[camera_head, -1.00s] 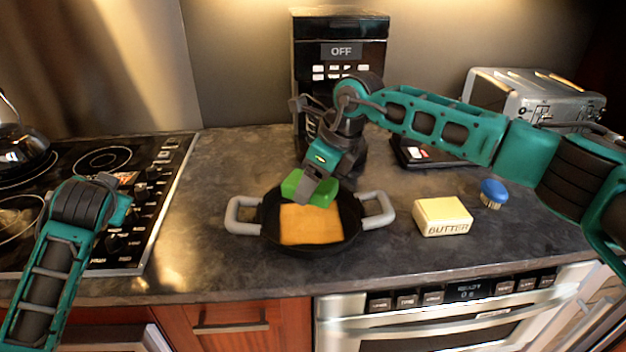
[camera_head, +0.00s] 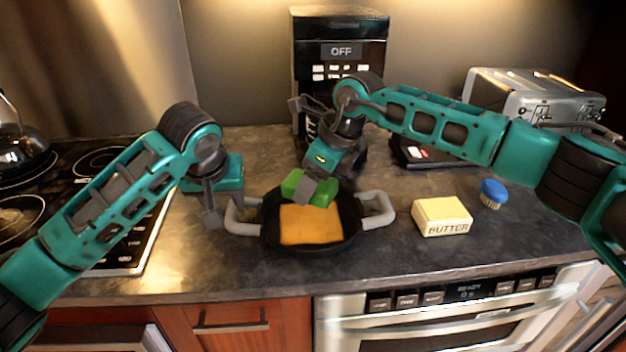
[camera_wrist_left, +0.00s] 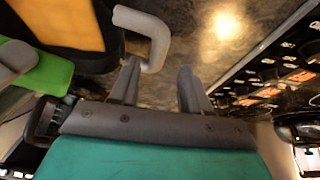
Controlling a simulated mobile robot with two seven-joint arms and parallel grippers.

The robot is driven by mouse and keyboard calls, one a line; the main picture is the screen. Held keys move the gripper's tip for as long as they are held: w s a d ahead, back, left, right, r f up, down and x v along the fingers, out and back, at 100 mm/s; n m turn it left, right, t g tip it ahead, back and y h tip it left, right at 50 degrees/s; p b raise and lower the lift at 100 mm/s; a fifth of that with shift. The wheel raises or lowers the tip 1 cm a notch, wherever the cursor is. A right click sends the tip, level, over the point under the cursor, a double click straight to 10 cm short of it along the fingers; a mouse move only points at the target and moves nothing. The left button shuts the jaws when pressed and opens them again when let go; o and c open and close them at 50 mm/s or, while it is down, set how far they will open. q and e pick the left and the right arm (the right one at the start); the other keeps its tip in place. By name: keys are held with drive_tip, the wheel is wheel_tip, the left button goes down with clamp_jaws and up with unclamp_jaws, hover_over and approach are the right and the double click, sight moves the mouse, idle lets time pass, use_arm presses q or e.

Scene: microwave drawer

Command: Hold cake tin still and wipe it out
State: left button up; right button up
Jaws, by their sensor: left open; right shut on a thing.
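The cake tin (camera_head: 343,239) is a round black pan with two grey handles, standing on the counter. A flat orange-yellow square (camera_head: 311,224) lies inside it. My right gripper (camera_head: 306,189) is shut on a green sponge (camera_head: 323,192) at the tin's back inner edge, above the square. I cannot tell whether the sponge touches the tin. My left gripper (camera_head: 212,213) is open and empty beside the left handle (camera_head: 243,226). In the left wrist view the handle (camera_wrist_left: 155,35) curves close to one finger of the left gripper (camera_wrist_left: 158,88).
A butter block (camera_head: 442,217) and a blue-topped brush (camera_head: 493,193) stand to the right. A black coffee machine (camera_head: 340,50) is behind the tin, a toaster (camera_head: 535,97) at back right. The stove (camera_head: 95,160) is left. Counter in front of the tin is clear.

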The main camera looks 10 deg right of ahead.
sight(230, 211)
use_arm(q)
drive_tip(key=shift+x, duration=3.2)
drive_tip(key=shift+c, duration=0.3)
clamp_jaws()
drive_tip(key=shift+o, duration=1.7)
unclamp_jaws()
drive_tip(key=shift+c, duration=0.2)
clamp_jaws()
